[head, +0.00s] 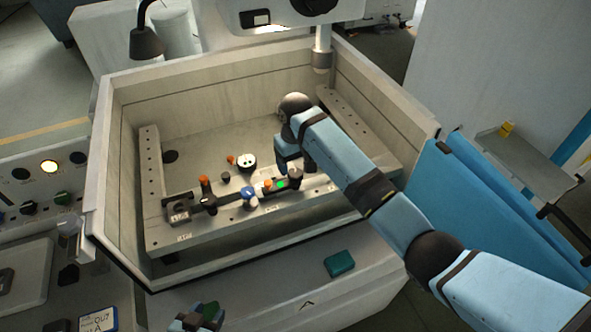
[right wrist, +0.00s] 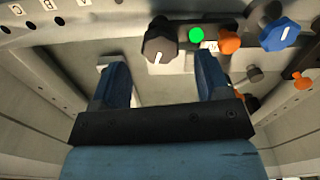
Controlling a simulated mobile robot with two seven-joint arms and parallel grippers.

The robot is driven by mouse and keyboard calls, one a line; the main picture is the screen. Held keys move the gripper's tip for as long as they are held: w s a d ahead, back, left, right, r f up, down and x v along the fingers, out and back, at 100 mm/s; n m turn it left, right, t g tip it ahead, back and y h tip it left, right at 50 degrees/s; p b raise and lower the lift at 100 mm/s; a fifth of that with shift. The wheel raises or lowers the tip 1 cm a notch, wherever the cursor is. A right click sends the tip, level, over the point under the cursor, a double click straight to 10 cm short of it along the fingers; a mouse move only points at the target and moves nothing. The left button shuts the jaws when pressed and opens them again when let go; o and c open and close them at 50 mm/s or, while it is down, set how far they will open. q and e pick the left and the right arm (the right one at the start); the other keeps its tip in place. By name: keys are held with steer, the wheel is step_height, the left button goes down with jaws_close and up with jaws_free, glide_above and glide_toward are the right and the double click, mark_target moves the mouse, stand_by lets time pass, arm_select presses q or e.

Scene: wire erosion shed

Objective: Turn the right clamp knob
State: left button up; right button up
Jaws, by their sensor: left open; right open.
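A dark grey knob with a white line (right wrist: 160,42), which I take for the right clamp knob, sits at the right end of the clamp bar; it also shows in the head view (head: 295,174). My right gripper (right wrist: 162,66) is open and empty, its two blue fingers pointing toward the knob, which appears between and just beyond the fingertips. In the head view my right gripper (head: 287,160) is beside the knob, partly hidden by its wrist. I cannot tell whether they touch. My left gripper (head: 200,318) is open at the bottom edge, partly cut off.
A green marker (head: 282,184), an orange knob (head: 267,183) and a blue knob (head: 248,194) stand left of the dark knob. The pale tank wall (head: 115,170) surrounds the work. A teal block (head: 339,263) lies on the front ledge. A nozzle (head: 322,58) hangs above the back.

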mark_target(295, 173)
step_height(295, 173, up, 11)
steer(key=b, duration=0.1)
steer(key=shift+f, duration=0.2)
steer(key=shift+f, duration=0.1)
steer(key=s+d+f+m+t+y, duration=0.1)
steer(key=s+d+f, duration=0.5)
steer(key=s+f, duration=0.25)
steer(key=s+d+f+m+y, duration=0.1)
steer(key=s+d+f, duration=0.55)
steer(key=s, duration=0.35)
steer(key=s+d+r+m+t+h, duration=0.1)
steer(key=s+d, duration=0.6)
steer(key=s, duration=0.4)
steer(key=s+d+r+m+t+h, duration=0.1)
steer(key=s+d+t, duration=0.1)
steer(key=s+d, duration=0.65)
steer(key=w+a+f+t+y, duration=0.1)
steer(key=w+a+f+t, duration=0.1)
steer(key=f, duration=0.5)
steer(key=w+a+f+n+t+y, duration=0.1)
steer(key=w+a+f+t+y, duration=0.1)
steer(key=a+f+t, duration=0.3)
steer(key=shift+w+a+f, duration=0.15)
steer(key=shift+a+f, duration=0.05)
steer(key=shift+f, duration=1.05)
